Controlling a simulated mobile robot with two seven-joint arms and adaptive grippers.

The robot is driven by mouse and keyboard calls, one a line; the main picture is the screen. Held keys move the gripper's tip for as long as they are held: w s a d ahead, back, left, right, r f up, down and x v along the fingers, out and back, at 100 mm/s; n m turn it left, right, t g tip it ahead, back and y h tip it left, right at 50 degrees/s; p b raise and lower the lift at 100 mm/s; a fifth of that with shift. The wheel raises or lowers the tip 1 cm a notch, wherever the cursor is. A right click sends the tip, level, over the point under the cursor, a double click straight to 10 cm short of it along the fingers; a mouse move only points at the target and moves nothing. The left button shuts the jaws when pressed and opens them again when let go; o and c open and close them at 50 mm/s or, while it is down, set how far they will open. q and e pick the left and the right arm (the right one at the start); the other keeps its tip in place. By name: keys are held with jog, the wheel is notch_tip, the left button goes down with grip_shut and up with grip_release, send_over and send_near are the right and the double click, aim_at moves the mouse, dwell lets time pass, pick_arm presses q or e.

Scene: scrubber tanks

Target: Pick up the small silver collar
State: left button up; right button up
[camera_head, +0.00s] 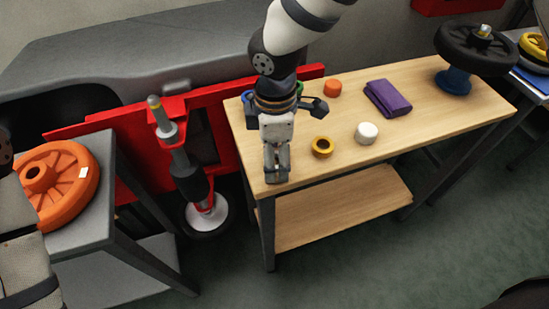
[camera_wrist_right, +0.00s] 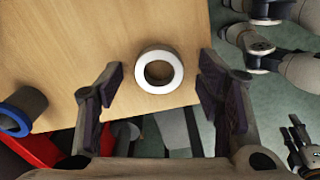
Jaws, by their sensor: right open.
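The small silver collar (camera_wrist_right: 158,70) shows in the right wrist view as a ring with a bright pale top face, a darker brownish side and an open hole. It rests on the light wooden bench top. In the head view it cannot be made out; my right gripper appears to cover it. My right gripper (camera_head: 278,150) is low over the left end of the bench. In the right wrist view it is open (camera_wrist_right: 162,92), with the collar centred between its dark pads, apart from both. Dark fingers at the lower right there seem to be my left gripper (camera_wrist_right: 298,145).
A yellow collar (camera_head: 322,147), white cap (camera_head: 367,132), orange piece (camera_head: 333,88) and purple cloth (camera_head: 388,98) lie on the bench (camera_head: 440,110). A blue-rimmed ring (camera_wrist_right: 22,110) stands near its left edge. A dark wheel (camera_head: 476,48) is at the far right.

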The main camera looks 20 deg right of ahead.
jog(key=c, duration=1.3)
